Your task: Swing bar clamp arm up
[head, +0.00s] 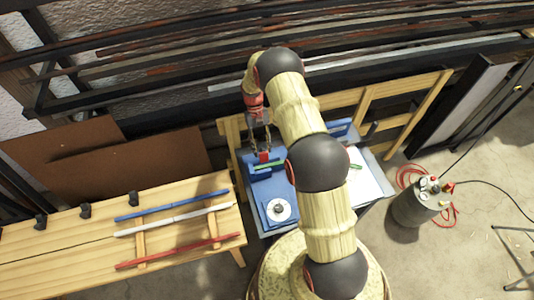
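A blue fixture (257,190) lies on the bench in the middle of the head view, with a round white disc (278,210) near its front. A green strip (273,163) runs across the fixture's back part. A small red piece (264,157) stands at this strip and may be part of the clamp; the clamp arm cannot be clearly made out. My gripper (261,145) points down just above the red piece, its two fingers on either side of a narrow gap. Whether the fingertips touch or grip the red piece is too small to tell.
My arm covers the middle of the bench. A white sheet (362,176) lies to the right. At left, a wooden table (60,250) bears blue, white and red laths (195,247). A grey tank (418,207) with red hose stands on the floor at right. Dark bars line the back wall.

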